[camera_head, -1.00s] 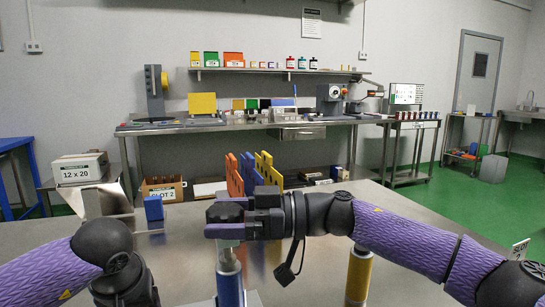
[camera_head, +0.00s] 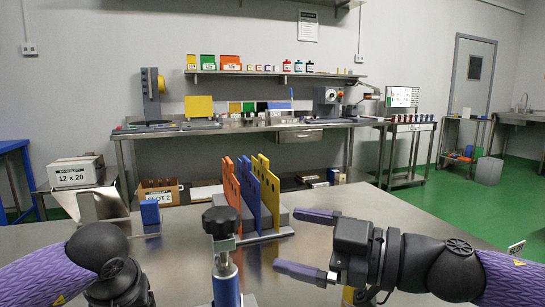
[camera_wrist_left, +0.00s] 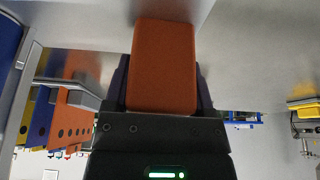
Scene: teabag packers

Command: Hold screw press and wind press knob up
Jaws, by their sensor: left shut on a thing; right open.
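The screw press has a black lobed knob (camera_head: 220,222) on top and a blue upright body (camera_head: 226,288), standing at the front of the table. My right gripper (camera_head: 290,240) is open and empty, pointing left, to the right of the knob and apart from it. My left arm comes in at the lower left of the head view, its fingers out of frame. In the left wrist view my left gripper (camera_wrist_left: 163,92) is shut on an orange-red block (camera_wrist_left: 163,60). I cannot tell whether this block is part of the press.
Orange, blue and yellow upright plates (camera_head: 252,192) stand in a grey holder (camera_head: 283,225) behind the press. A small blue block (camera_head: 150,212) and a grey angled stand (camera_head: 102,208) are at the left. The steel table (camera_head: 385,215) is clear at the right.

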